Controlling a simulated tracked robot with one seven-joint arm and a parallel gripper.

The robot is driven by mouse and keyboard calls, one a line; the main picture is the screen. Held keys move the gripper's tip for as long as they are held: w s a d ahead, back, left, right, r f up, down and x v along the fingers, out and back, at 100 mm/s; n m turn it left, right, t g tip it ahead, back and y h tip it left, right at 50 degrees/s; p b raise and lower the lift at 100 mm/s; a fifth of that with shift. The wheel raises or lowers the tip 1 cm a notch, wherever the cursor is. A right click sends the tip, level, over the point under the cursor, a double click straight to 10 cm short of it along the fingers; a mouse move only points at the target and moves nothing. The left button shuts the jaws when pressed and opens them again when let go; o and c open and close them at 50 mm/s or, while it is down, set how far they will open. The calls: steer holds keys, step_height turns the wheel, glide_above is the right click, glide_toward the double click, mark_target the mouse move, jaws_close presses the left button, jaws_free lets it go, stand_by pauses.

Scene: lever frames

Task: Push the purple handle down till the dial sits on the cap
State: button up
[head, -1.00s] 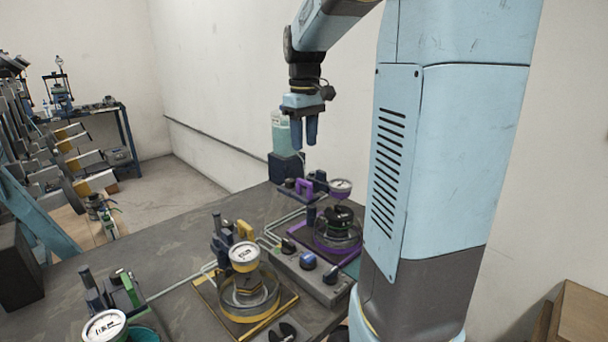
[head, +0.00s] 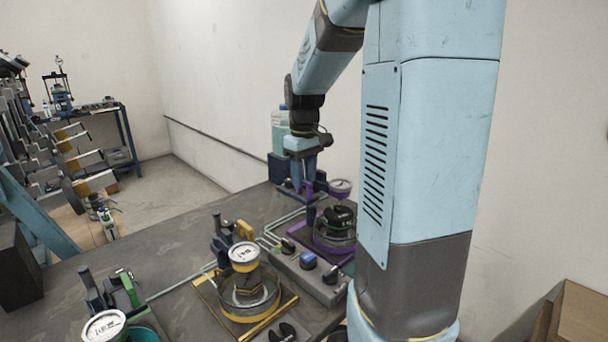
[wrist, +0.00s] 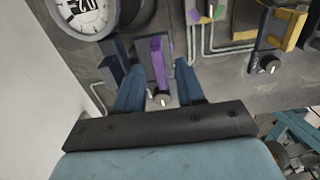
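The purple handle (head: 308,188) stands at the far end of the bench, partly hidden by my gripper (head: 302,178). In the wrist view the purple handle (wrist: 157,62) lies between my two blue fingers (wrist: 160,72), which are apart with a gap on each side. Whether either finger touches it, I cannot tell. The purple-rimmed dial (head: 340,187) is raised, with a gap above the dark cap (head: 339,214) inside the purple-framed ring. A large white dial face (wrist: 85,12) shows at the top left of the wrist view.
A yellow lever frame (head: 244,255) stands nearer on the bench, and a green-handled one (head: 128,288) at the front left. A grey box with knobs (head: 310,268) lies between. A bottle (head: 280,130) stands behind my gripper by the wall.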

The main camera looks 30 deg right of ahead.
jaws_close()
stand_by(0.4)
